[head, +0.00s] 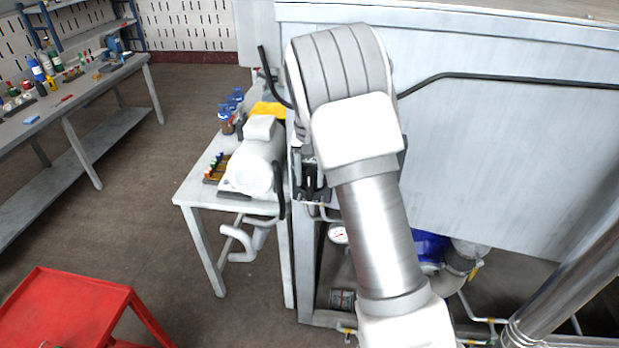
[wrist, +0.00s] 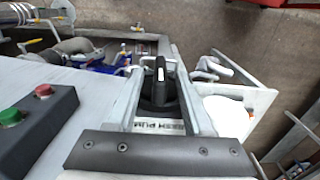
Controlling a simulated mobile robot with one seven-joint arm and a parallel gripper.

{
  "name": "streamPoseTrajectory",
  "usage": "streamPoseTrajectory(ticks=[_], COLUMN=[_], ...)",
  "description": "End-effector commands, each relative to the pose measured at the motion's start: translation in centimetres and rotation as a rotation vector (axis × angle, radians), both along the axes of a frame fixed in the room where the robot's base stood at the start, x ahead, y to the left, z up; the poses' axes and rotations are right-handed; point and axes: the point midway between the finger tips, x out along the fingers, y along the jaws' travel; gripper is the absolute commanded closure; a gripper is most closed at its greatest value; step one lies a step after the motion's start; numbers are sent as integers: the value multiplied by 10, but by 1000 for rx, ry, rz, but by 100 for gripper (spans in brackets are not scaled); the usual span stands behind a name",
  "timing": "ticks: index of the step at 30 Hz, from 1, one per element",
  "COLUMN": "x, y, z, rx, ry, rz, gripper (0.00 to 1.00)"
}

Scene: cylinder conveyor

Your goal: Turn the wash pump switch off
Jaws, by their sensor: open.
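The wash pump switch (wrist: 158,88) is a black rotary knob with a raised grip on a round base, in the middle of the wrist view. A white label (wrist: 153,126) just below it reads "WASH PUM", with the rest hidden. My gripper (wrist: 157,68) is open, with one pale finger on each side of the knob. I cannot tell whether either finger touches it. In the head view my arm hides most of the gripper and the switch.
A control box with a red button (wrist: 43,90) and a green button (wrist: 11,116) sits left of my fingers. A small table (head: 190,190) carries a white motor (head: 252,165) and bottles. A red cart (head: 65,305) stands at lower left. Open floor lies between.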

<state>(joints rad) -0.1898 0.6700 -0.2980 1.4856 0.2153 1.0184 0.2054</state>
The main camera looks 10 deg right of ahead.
Motion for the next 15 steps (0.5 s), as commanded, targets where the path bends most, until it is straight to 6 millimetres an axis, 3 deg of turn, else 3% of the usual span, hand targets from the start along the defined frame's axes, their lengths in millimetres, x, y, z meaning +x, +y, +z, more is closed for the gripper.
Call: streamPoseTrajectory(ticks=[11,15], x=[0,0], y=[0,0], z=[-7,-7], rx=[0,0], ry=[0,0], rz=[0,0], gripper=[49,72])
